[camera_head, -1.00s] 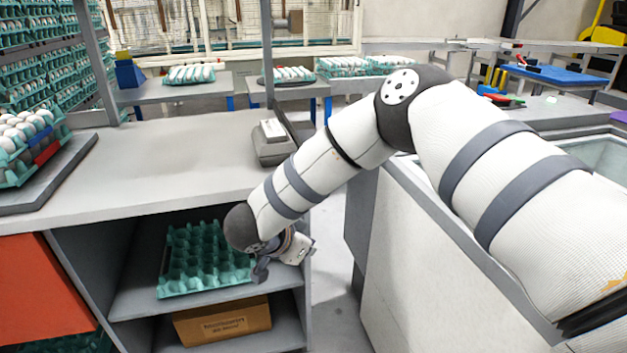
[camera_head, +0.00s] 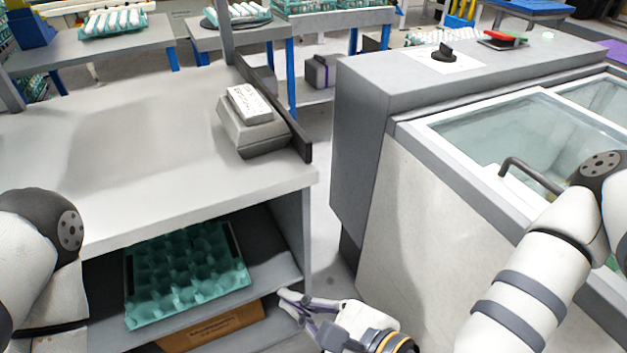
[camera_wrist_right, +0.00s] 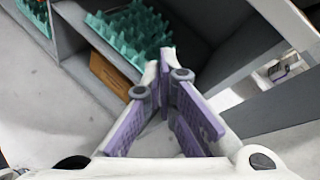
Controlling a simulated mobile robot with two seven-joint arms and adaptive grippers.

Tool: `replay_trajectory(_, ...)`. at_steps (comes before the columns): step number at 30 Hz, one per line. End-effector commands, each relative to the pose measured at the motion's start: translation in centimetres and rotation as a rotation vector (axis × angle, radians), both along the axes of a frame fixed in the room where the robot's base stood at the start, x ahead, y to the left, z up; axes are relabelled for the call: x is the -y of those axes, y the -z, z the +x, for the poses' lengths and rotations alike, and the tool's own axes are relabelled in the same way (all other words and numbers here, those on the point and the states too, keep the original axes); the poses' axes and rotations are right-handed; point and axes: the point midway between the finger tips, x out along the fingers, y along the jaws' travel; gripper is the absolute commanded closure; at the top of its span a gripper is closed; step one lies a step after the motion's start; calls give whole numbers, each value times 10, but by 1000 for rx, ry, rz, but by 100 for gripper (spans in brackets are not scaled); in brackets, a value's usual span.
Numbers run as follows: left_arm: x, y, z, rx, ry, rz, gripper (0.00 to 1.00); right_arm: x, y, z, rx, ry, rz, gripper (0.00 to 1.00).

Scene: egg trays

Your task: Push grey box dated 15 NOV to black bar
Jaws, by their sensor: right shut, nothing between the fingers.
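A grey box (camera_head: 253,136) with a white, marked top (camera_head: 249,103) stands on the grey counter near its right edge; I cannot read a date on it. The black bar (camera_head: 274,106) runs along that edge, just right of the box; I cannot tell whether they touch. My right gripper (camera_head: 284,293) is shut and empty, below counter height in front of the shelf unit, well apart from the box. Its fingers also show in the right wrist view (camera_wrist_right: 167,52). My left arm is at the left edge of the head view; its gripper is out of frame.
A teal egg tray (camera_head: 185,275) lies on the shelf under the counter (camera_head: 120,165), with a cardboard box (camera_head: 212,327) below. A large grey machine (camera_head: 372,150) with glass lids stands to the right, across a narrow gap. The counter left of the box is clear.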

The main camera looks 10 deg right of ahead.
Motion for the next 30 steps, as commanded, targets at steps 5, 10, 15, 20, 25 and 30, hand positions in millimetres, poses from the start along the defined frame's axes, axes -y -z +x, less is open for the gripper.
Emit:
replay_trajectory(5, 0, 3, -4, -14, 1, -1, 100, 39, -97, 74, 68, 355, 511, 100)
replay_trajectory(10, 0, 2, -3, -9, 1, -1, 100, 46, -118, 92, 90, 404, 623, 100)
replay_trajectory(15, 0, -2, 1, 3, 0, -1, 100, 32, -119, 121, 90, 400, 618, 100)
replay_trajectory(20, 0, -4, 3, 10, 0, -1, 100, 17, -118, 154, 89, 400, 617, 100)
replay_trajectory(25, 0, -6, 4, 15, 0, 0, 100, 3, -117, 185, 88, 400, 616, 100)
replay_trajectory(30, 0, -7, 6, 19, 0, 0, 100, -5, -116, 206, 85, 400, 615, 100)
